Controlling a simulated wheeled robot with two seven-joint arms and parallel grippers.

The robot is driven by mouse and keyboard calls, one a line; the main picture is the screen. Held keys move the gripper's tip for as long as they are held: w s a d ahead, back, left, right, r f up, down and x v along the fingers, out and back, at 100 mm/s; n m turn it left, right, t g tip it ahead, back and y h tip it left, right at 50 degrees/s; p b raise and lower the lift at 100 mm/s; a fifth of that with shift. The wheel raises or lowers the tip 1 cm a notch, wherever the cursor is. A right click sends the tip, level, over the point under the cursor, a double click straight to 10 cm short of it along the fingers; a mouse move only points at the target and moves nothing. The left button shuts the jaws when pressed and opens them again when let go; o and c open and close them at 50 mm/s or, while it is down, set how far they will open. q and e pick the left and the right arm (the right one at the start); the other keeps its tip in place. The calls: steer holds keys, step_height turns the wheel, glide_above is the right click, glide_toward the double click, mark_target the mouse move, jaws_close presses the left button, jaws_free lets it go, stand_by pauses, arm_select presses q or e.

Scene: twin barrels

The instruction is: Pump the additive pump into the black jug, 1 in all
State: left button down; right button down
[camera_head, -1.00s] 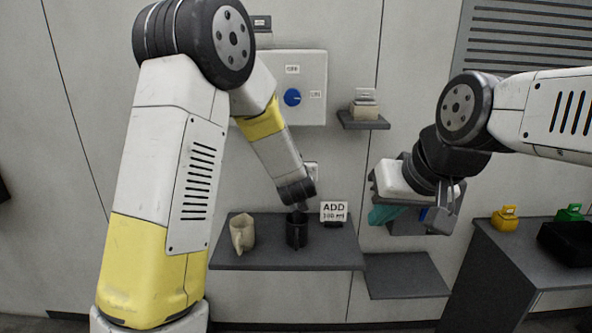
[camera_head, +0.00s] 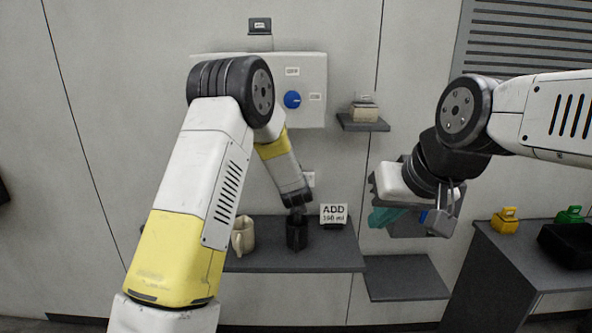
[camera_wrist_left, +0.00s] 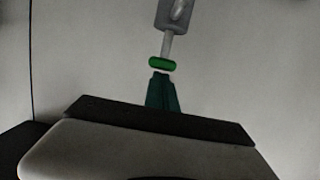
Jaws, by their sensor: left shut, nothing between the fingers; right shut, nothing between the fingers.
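The black jug (camera_head: 297,236) stands upright on a dark wall shelf, beside a beige jug (camera_head: 244,237). My left gripper (camera_head: 297,208) is shut and empty, pointing down just above the black jug; I cannot tell whether they touch. The left wrist view shows a grey body on a rod with a green ring (camera_wrist_left: 162,64) and a dark green tapered part (camera_wrist_left: 161,92) below it; I cannot tell whether this is the additive pump. In the head view no pump shows clearly; the left hand may hide it. My right gripper (camera_head: 441,222) is shut and empty, right of the shelf.
A sign reading ADD 100 ml (camera_head: 333,214) stands right of the black jug. A wall panel with a blue knob (camera_head: 292,99) is above. A lower shelf (camera_head: 405,277) is bare. A dark counter (camera_head: 507,257) at right holds yellow (camera_head: 505,221) and green (camera_head: 570,215) items.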

arm_select(q)
steer(key=shift+f, duration=0.1)
steer(key=shift+f, duration=1.5)
